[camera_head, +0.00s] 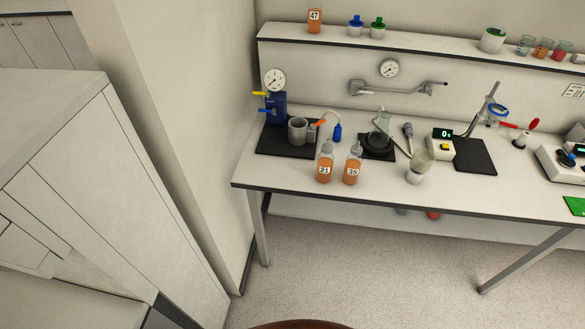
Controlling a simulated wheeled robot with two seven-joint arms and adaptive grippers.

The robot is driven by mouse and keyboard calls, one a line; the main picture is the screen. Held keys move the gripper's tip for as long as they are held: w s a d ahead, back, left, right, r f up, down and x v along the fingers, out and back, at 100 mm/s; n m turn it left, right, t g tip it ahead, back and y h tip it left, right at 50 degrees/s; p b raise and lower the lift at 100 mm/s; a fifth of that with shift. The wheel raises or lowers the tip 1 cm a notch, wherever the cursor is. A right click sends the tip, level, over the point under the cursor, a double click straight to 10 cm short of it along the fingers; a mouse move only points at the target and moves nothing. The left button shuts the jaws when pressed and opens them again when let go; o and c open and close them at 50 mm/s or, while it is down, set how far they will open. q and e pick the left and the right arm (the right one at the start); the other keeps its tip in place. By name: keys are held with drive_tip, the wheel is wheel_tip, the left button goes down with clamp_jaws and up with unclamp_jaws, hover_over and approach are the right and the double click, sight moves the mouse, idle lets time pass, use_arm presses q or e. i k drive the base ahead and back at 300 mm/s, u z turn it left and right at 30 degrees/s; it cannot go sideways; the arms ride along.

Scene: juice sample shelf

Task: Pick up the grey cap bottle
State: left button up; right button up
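Two bottles of orange liquid with grey, nozzle-like caps stand upright side by side near the bench's front edge, left of its middle. The left bottle (325,166) has a label that seems to read 21, and the right bottle (352,167) has one that seems to read 35. They are a small gap apart, and nothing hides their fronts. Neither of my grippers shows in the head view.
The bottles stand on a white bench (290,187). Behind them are a blue gauge device (275,108) and a dark round apparatus (378,141). A whitish rounded object (419,163) stands to their right. A raised shelf (420,43) carries an orange bottle (314,21) labelled 47. Tall cabinets (110,190) fill the left.

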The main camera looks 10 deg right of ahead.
sight(325, 159)
drive_tip(key=u, duration=0.4)
drive_tip(key=k, duration=0.2)
drive_tip(key=z, duration=1.15)
